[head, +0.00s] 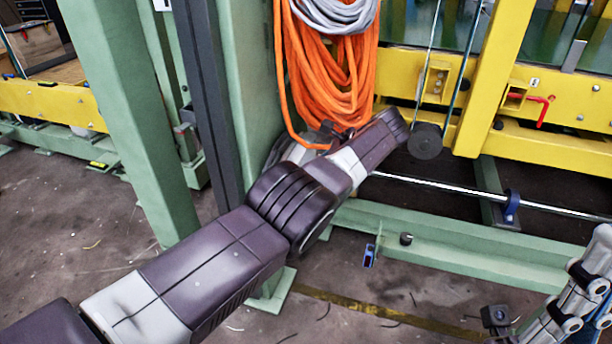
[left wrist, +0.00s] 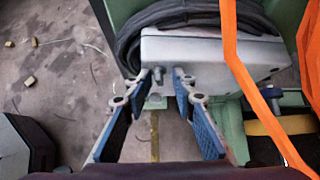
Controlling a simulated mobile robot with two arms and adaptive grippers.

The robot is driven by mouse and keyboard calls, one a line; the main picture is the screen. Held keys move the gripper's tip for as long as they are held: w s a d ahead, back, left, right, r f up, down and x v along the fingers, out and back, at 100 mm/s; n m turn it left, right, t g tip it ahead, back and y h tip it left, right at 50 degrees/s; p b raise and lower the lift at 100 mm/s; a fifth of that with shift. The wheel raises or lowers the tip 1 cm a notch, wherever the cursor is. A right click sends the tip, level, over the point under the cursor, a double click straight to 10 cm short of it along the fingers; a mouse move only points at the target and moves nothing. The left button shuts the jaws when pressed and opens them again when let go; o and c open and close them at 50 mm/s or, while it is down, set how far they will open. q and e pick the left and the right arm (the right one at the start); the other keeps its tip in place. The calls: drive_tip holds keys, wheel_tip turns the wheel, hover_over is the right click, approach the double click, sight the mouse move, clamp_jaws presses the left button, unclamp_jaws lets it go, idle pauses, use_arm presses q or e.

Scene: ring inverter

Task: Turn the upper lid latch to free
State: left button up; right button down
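A light grey box (left wrist: 210,52) with a dark hose or cable over its top is in the left wrist view, just beyond my left gripper. My left gripper (left wrist: 157,82) is open, its two blue-padded fingers apart with their tips close to the box's lower left edge. No latch can be made out for certain. My right gripper (head: 585,298) is at the lower right, partly cut off.
Orange cable (head: 335,65) hangs from the green post (head: 250,90), close to my left arm, and crosses the left wrist view's right side (left wrist: 245,80). A yellow beam (head: 555,145) and a green floor rail (head: 460,245) lie to the right. Bare floor (head: 75,215) is at left.

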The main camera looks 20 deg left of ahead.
idle(0.3)
use_arm(q)
wheel_tip(320, 180, up, 10)
idle(0.5)
